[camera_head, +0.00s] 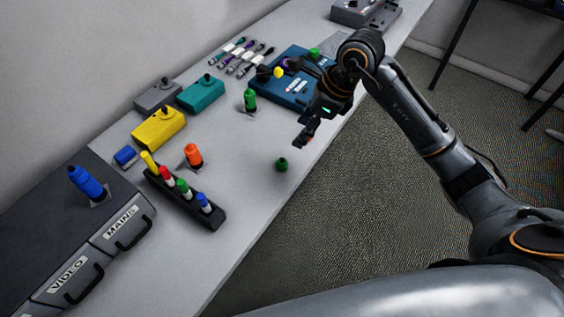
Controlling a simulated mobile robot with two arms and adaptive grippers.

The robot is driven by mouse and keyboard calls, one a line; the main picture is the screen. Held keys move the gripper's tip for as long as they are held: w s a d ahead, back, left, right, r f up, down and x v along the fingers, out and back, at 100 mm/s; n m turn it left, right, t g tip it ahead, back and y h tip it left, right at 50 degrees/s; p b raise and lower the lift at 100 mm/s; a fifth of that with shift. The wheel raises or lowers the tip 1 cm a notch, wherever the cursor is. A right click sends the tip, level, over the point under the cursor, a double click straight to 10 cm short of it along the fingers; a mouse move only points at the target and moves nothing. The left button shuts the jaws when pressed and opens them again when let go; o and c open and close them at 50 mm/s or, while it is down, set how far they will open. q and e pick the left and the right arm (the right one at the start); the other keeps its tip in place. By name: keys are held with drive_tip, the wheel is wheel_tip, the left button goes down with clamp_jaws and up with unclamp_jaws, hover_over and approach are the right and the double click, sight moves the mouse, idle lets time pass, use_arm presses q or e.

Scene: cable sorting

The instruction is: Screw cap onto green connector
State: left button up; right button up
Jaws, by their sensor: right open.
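The green connector (250,101) stands upright in a small metal holder on the light grey bench. A small dark green cap (282,164) rests on the bench near its front edge, apart from the connector. My right gripper (293,104) is open and empty, to the right of the connector and above and beyond the cap in the picture. It partly covers a dark blue box behind it. My left gripper is not in view.
An orange connector (193,156) and a black rack (207,208) of coloured plugs stand left of the cap. Yellow (158,133), teal (202,97) and grey boxes line the back. A dark blue box (288,98) lies behind the gripper. The bench (240,178) around the cap is clear.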

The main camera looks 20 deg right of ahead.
drive_tip(key=p, duration=0.2)
approach(283, 159)
drive_tip(key=x, duration=0.5)
drive_tip(key=shift+w+a, duration=0.1)
drive_tip(key=shift+w, duration=0.2)
drive_tip(key=shift+a+f, duration=0.15)
drive_tip(key=shift+f, duration=0.1)
drive_tip(key=x, duration=0.1)
drive_tip(key=p+x, duration=0.1)
drive_tip(key=x, duration=0.1)
drive_tip(key=shift+s+a+f+p, duration=0.1)
drive_tip(key=shift+s+f+p, duration=0.1)
drive_tip(key=shift+f+p, duration=0.15)
drive_tip(key=shift+w+a+f, duration=0.1)
drive_tip(key=shift+f, duration=0.4)
drive_tip(key=c, duration=0.8)
